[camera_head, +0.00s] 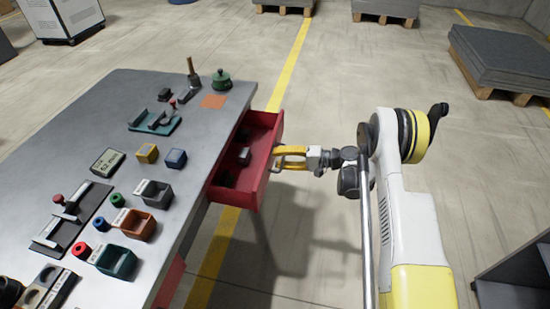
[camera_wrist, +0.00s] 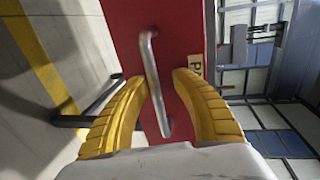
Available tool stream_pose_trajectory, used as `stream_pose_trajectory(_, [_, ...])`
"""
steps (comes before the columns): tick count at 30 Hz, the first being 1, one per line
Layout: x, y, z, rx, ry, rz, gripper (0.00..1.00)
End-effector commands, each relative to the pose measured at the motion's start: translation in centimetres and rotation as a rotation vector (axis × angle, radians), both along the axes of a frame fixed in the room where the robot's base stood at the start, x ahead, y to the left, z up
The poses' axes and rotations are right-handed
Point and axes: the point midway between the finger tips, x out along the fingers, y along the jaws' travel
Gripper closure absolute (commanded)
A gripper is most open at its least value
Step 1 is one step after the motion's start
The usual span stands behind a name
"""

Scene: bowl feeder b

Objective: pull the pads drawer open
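The red pads drawer (camera_head: 262,160) stands pulled out from the right side of the grey workbench, its inside visible from above. Its red front (camera_wrist: 185,35) fills the middle of the wrist view, with a silver bar handle (camera_wrist: 152,70) on it. My gripper (camera_head: 278,158) is at the drawer front. A small gap seems to show on the right side. The drawer label (camera_wrist: 195,66) is partly hidden by the right finger.
Dark items (camera_head: 243,155) lie in the drawer. The workbench (camera_head: 85,120) carries small bins, coloured blocks, fixtures and a green pot (camera_head: 221,82). Open floor lies right of the drawer; a pallet stack (camera_head: 505,60) stands at far right and a grey cabinet (camera_head: 515,285) at lower right.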

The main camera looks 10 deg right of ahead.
Motion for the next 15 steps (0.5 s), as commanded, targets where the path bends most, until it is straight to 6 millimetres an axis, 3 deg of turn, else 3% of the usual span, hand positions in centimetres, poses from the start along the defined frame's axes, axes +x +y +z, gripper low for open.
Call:
stream_pose_trajectory(7, [-0.4, -1.3, 0.3, -0.001, 0.001, -0.003, 0.68])
stream_pose_trajectory(15, [-2.3, -6.7, 1.5, 0.000, 0.000, -0.005, 0.68])
